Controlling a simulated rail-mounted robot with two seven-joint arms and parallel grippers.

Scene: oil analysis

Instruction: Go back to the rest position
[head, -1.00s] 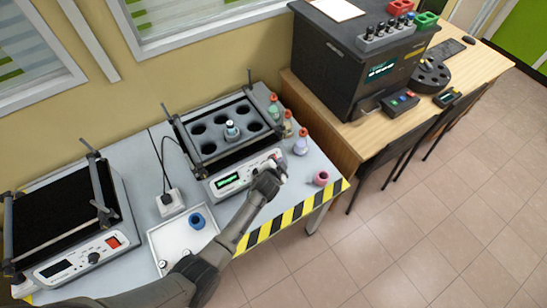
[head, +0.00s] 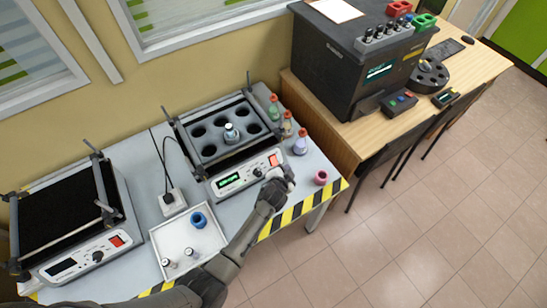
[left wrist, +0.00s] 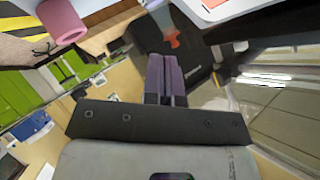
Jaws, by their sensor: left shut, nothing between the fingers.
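My left gripper (head: 287,172) is in front of the right-hand shaker's control panel, near the striped table edge. In the left wrist view its fingers (left wrist: 166,78) are pressed together with nothing between them. The right-hand shaker (head: 228,138) holds a black rack with several round holes. One small bottle (head: 231,134) stands in that rack. My right gripper is not in view.
A pink ring (head: 320,177) sits right of the gripper, near several bottles (head: 300,142). Another shaker (head: 75,215) stands left. Open floor lies right.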

